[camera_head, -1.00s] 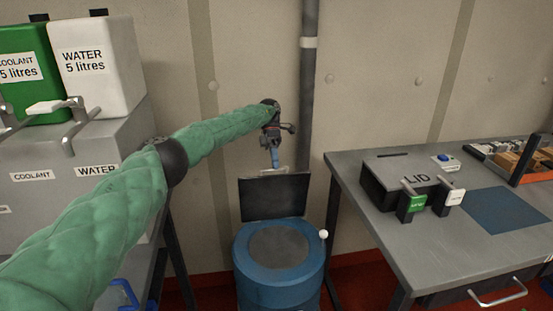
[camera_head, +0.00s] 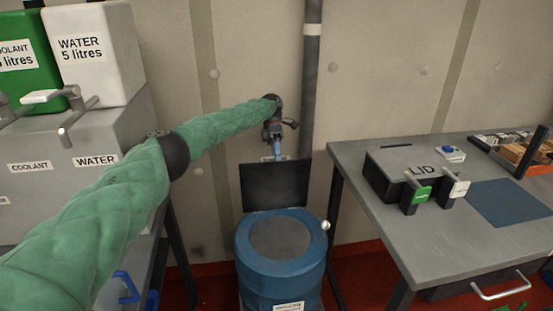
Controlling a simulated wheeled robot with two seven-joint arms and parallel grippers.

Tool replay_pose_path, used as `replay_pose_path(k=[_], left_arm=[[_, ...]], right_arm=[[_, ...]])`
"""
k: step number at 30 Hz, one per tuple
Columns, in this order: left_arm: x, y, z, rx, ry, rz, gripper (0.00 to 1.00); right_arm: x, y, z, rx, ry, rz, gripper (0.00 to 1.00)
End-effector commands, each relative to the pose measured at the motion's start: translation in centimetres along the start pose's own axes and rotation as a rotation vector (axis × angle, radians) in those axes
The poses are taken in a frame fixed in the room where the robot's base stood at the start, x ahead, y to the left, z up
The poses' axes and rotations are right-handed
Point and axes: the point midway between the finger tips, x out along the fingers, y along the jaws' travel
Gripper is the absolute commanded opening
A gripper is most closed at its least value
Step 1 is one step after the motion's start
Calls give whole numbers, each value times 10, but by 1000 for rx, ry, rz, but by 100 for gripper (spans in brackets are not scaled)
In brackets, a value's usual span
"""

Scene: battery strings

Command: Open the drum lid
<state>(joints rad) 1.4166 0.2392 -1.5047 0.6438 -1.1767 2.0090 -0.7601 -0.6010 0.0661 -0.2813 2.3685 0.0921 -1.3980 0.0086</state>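The blue drum (camera_head: 257,262) stands on the floor in the middle, with a round grey top surface (camera_head: 280,239). A dark flat panel (camera_head: 273,184), which looks like the drum lid, stands upright behind the drum's top. A small pale handle (camera_head: 268,158) shows at the panel's top edge. My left gripper (camera_head: 278,154) points down at this handle, at or touching it. Its fingers look like one narrow blue shape, too small to tell whether they grip. My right gripper is out of view.
Grey cabinet (camera_head: 45,208) and water container (camera_head: 92,55) stand left. A dark pipe (camera_head: 311,95) runs behind the drum.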

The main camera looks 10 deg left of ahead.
Motion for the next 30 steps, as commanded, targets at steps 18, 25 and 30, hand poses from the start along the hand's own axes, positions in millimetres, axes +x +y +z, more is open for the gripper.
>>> replay_pose_path(k=[18,25,30], left_arm=[[-26,-64,34,2,2,3,32],[-26,-98,62,1,1,2,32],[-27,-116,78,0,1,3,32]], right_arm=[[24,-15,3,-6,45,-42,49],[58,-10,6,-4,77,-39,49],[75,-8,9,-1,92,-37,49]])
